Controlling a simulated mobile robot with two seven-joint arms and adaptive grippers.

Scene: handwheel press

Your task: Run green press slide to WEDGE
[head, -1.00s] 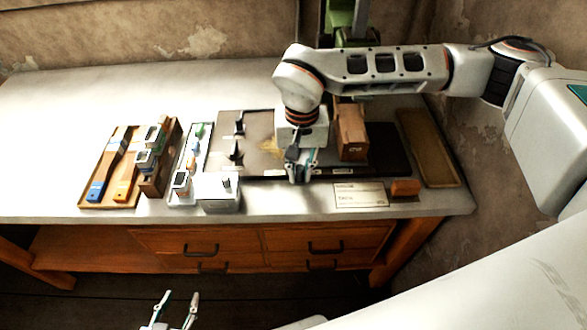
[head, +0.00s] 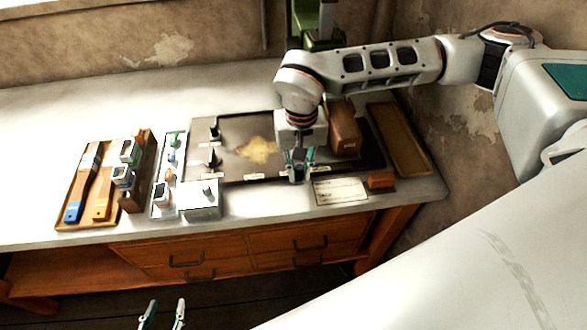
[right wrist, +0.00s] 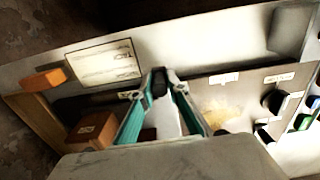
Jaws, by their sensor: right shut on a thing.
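The green press (head: 318,22) shows only in part at the top of the head view, behind my right arm. Its slide and any WEDGE mark cannot be made out. My right gripper (head: 298,172) points down at the front edge of the dark board (head: 235,130). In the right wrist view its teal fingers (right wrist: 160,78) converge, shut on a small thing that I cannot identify. My left gripper (head: 162,312) is low in front of the bench, its fingers apart and empty.
A brown block (head: 343,132) stands right of my right gripper. A white card (head: 340,191) and an orange block (head: 381,180) lie near the front edge. A brush tray (head: 72,190) is at left, an empty tray (head: 398,140) at right. The bench's back left is clear.

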